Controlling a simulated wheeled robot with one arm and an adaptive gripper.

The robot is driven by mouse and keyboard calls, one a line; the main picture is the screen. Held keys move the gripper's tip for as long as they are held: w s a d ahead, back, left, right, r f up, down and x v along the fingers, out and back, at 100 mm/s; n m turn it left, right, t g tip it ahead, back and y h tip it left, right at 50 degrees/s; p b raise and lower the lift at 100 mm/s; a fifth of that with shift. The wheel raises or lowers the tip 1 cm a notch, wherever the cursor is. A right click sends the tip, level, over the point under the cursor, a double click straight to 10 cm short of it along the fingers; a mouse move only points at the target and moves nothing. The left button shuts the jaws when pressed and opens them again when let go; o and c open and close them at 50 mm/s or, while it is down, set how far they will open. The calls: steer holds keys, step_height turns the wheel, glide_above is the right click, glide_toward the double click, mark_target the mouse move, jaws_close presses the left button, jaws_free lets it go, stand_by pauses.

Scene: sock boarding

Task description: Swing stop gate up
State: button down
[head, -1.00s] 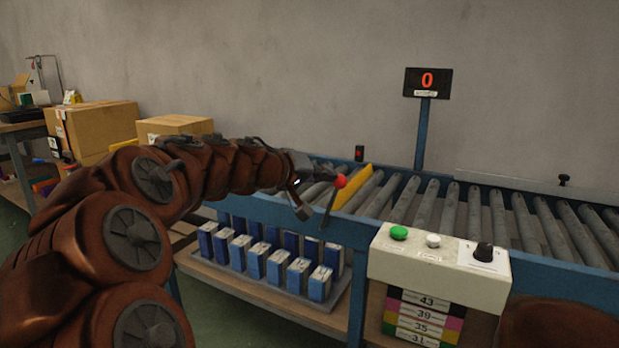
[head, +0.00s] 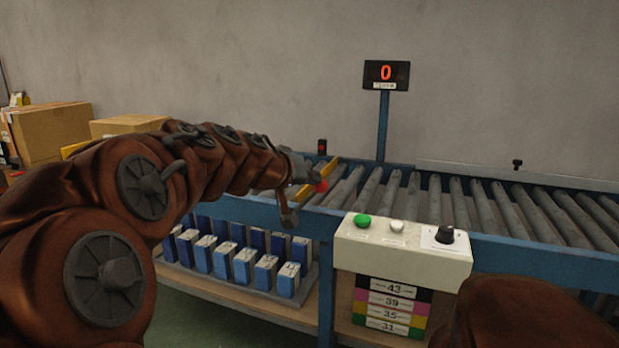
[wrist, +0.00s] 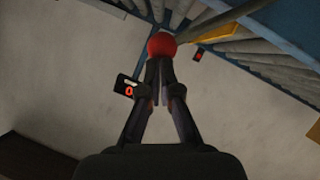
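The stop gate shows as a yellow bar (head: 322,178) lying across the rollers at the near left of the conveyor; it also shows in the wrist view (wrist: 222,33). Its lever has a red ball knob (head: 321,185) by the conveyor's front edge. In the wrist view the red knob (wrist: 161,46) sits right at the fingertips of my gripper (wrist: 160,70). The fingers are drawn together, with the knob just beyond their tips and the stem running off to the right. I cannot tell whether they touch the knob. In the head view my gripper (head: 288,212) is left of the knob, partly hidden.
A control box (head: 405,245) with green and white buttons and a black dial is right of the lever. A display (head: 386,75) reads 0. Blue-and-white packs (head: 244,262) stand on the lower shelf. Cardboard boxes (head: 45,130) are at the left. The rollers (head: 455,205) are clear.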

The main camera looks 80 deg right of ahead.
steer(key=shift+s+f, duration=0.1)
steer(key=shift+f, duration=0.05)
steer(key=w+d+r+p+v, duration=0.1)
steer(key=p+v, duration=0.3)
steer(key=v, duration=0.9)
steer(key=shift+w+d+r, duration=0.2)
steer(key=shift+d+r, duration=0.1)
steer(key=shift+r, duration=0.3)
